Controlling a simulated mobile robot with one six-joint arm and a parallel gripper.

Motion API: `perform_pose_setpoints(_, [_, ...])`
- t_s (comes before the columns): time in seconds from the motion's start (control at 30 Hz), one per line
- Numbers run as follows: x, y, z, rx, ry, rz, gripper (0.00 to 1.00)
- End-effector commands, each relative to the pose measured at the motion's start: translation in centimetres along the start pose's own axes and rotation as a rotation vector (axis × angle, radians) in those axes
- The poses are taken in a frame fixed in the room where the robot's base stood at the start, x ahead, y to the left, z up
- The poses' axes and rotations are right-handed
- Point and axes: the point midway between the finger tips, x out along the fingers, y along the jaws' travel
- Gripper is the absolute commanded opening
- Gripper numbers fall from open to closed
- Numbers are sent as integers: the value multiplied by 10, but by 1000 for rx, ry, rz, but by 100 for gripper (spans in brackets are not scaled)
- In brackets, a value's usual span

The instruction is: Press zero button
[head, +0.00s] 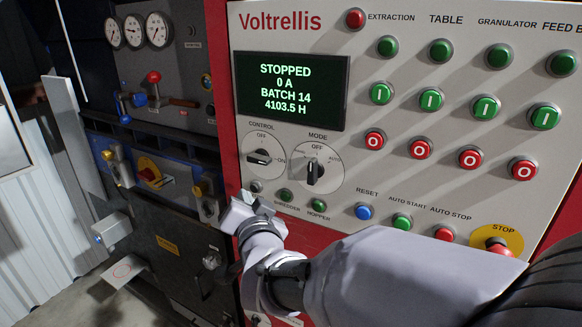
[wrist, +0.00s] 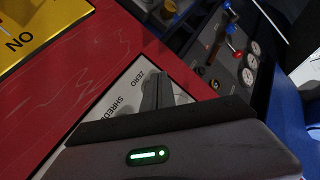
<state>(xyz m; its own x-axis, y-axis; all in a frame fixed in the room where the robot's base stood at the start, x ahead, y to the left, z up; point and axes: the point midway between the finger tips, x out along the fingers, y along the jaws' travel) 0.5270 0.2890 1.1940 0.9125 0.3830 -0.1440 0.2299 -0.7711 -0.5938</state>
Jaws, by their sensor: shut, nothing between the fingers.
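The white Voltrellis control panel (head: 215,150) is not the point of contact I can make out clearly; its small grey button (head: 256,187) sits at the lower left, below the CONTROL knob. In the wrist view a ZERO label (wrist: 149,78) shows on the panel beside my fingers, but the button there is hidden. My gripper (head: 252,201) is shut and empty, its tips just below the grey button in the head view. The shut fingers also show in the wrist view (wrist: 157,92). I cannot tell whether they touch the button.
The CONTROL knob (head: 260,158) and MODE knob (head: 315,173) are just above. Green shredder (head: 286,195) and hopper (head: 319,205) buttons lie to the right, then a blue reset button (head: 363,212). A red STOP button (head: 497,244) is lower right. The display (head: 290,90) reads STOPPED.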

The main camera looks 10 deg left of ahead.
Motion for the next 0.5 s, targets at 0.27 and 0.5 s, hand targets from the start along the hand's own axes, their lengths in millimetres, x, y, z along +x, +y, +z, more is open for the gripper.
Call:
perform_pose_setpoints(0.27, [2, 2, 0, 0, 1, 0, 0])
perform_pose_setpoints(0.5, [6, 5, -4, 0, 0, 0, 0])
